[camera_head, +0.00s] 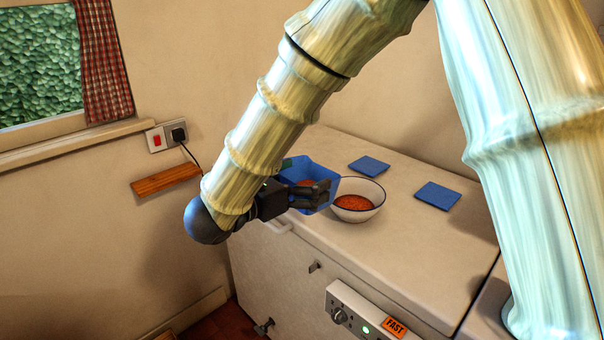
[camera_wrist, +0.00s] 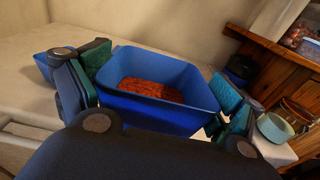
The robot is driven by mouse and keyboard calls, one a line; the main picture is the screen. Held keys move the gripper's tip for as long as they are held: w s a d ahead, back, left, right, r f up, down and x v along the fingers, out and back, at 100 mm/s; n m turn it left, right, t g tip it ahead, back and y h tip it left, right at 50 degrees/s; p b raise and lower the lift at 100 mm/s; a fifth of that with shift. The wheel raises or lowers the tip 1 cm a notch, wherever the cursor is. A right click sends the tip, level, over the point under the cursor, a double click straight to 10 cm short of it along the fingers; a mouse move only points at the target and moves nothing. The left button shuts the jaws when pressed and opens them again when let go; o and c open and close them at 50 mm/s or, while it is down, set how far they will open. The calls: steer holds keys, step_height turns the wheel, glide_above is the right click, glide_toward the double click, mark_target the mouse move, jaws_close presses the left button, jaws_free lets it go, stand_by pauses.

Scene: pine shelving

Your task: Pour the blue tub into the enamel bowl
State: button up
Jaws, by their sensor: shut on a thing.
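The blue tub (camera_head: 322,173) is held by my gripper (camera_head: 316,192) above the pale counter, just left of the enamel bowl. My gripper is shut on the tub, with a finger on each side in the wrist view. In that view, the tub (camera_wrist: 150,112) has orange-red contents inside. The enamel bowl (camera_head: 372,188) is white with a dark blue rim and stands on the counter. It has orange-red contents at its bottom. The tub overlaps the bowl's left edge in the head view; I cannot tell whether they touch.
Two flat blue squares (camera_head: 369,166) (camera_head: 438,195) lie on the counter (camera_head: 420,245), behind and right of the bowl. A socket with a black plug (camera_head: 179,134) and a small wooden ledge (camera_head: 165,179) are on the wall at left. Wooden shelving (camera_wrist: 290,62) shows in the wrist view.

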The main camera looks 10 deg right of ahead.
mark_target(320, 179)
steer(key=shift+w+d+r+p, duration=0.2)
steer(key=shift+w+d+p, duration=0.1)
steer(key=shift+w+p, duration=0.1)
steer(key=p, duration=0.1)
steer(key=d+g+y+p, duration=0.1)
steer(key=shift+w+d+r+p, duration=0.2)
steer(key=shift+w+d+p, duration=0.05)
steer(key=shift+d+p, duration=0.1)
steer(key=w+d+y+p, duration=0.1)
steer(key=p, duration=0.1)
steer(key=shift+w+d+g+p, duration=0.15)
steer(key=shift+d+g+p, duration=0.05)
steer(key=shift+g+p, duration=0.1)
steer(key=shift+f, duration=0.3)
steer(key=shift+f+b, duration=0.1)
steer(key=shift+b, duration=0.2)
steer(key=shift+f, duration=0.1)
steer(key=shift+w+f+g+y+b, duration=0.15)
steer(key=shift+f+g+y+b, duration=0.25)
steer(key=shift+f+y+b, duration=0.35)
steer(key=shift+d+f, duration=0.1)
steer(key=shift+d+f+g+y+b, duration=0.15)
steer(key=shift+f+g+y+b, duration=0.2)
steer(key=shift+f+y, duration=0.2)
